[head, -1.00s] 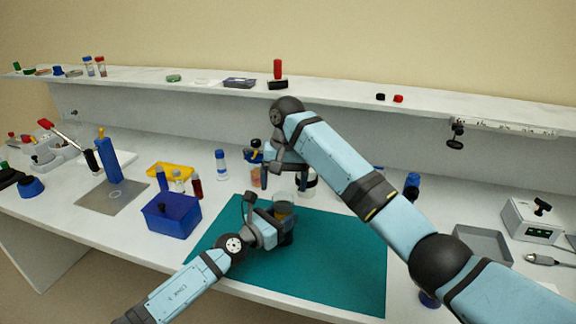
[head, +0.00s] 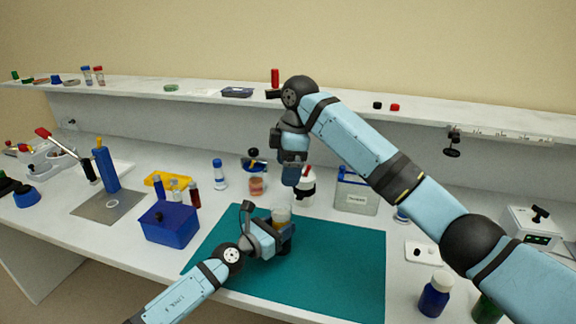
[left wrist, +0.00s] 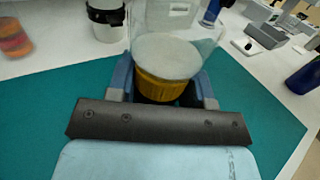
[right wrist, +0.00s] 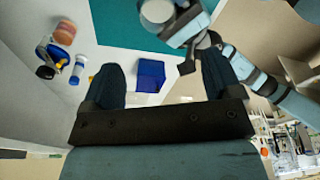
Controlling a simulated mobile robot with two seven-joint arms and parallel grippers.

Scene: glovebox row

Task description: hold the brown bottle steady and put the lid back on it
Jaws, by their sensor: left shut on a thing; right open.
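My left gripper (head: 284,238) is shut on an amber-brown vessel with a clear upper part (head: 281,214), which I take as the brown bottle. It stands upright at the mat's back edge. I cannot make out a separate lid.
A teal mat (head: 340,265) lies in front, mostly bare. A blue box (head: 172,222) stands left of it. Behind are a pink-orange jar (head: 257,186), a white container (head: 305,190) and a clear rack (head: 355,197). A blue bottle (head: 435,295) stands at front right.

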